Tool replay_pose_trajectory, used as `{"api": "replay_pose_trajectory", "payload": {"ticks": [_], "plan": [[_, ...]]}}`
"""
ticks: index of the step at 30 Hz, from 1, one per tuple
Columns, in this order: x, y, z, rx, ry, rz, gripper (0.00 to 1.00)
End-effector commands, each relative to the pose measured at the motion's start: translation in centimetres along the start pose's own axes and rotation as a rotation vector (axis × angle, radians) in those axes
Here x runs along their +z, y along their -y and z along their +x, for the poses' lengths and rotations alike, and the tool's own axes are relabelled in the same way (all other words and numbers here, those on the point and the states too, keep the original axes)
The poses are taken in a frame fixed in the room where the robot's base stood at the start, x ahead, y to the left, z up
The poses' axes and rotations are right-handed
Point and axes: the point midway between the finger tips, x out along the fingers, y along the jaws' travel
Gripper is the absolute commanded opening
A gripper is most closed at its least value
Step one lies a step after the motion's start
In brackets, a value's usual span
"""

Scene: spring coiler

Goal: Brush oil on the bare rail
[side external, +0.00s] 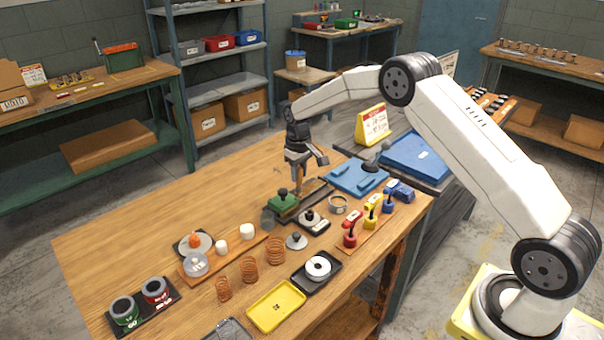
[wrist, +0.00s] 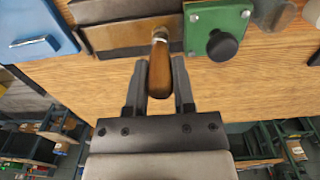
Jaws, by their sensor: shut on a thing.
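My gripper (wrist: 158,75) is shut on the wooden handle of a brush (wrist: 160,72), between its two dark fingers. The brush's pale ferrule points to the top of the wrist view, over a brown and grey rail (wrist: 115,36). The bristles are not clear, and I cannot tell whether they touch the rail. A green block with a black knob (wrist: 241,21) sits at the right end of the rail. In the side external view my gripper (side external: 304,178) is low over the bench, just behind the green block (side external: 285,207); the brush is hard to make out there. I cannot see any oil on the rail.
A blue tray (side external: 358,176) lies right of my gripper. Red, yellow and blue handled pieces (side external: 370,217) stand on a wooden strip nearer the camera. Copper springs (side external: 249,268), a yellow tray (side external: 276,305) and a black-knobbed disc (side external: 296,240) are in front. The bench's left back is clear.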

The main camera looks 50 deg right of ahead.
Motion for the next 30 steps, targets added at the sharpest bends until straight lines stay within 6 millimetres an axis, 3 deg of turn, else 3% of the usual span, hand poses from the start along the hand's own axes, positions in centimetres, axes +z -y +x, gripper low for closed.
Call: {"api": "replay_pose_trajectory", "payload": {"ticks": [15,30], "plan": [[0.1,1.6,0.1,0.0,0.001,-0.001,0.0],[0.1,0.3,0.1,0.0,0.001,0.002,0.0]]}}
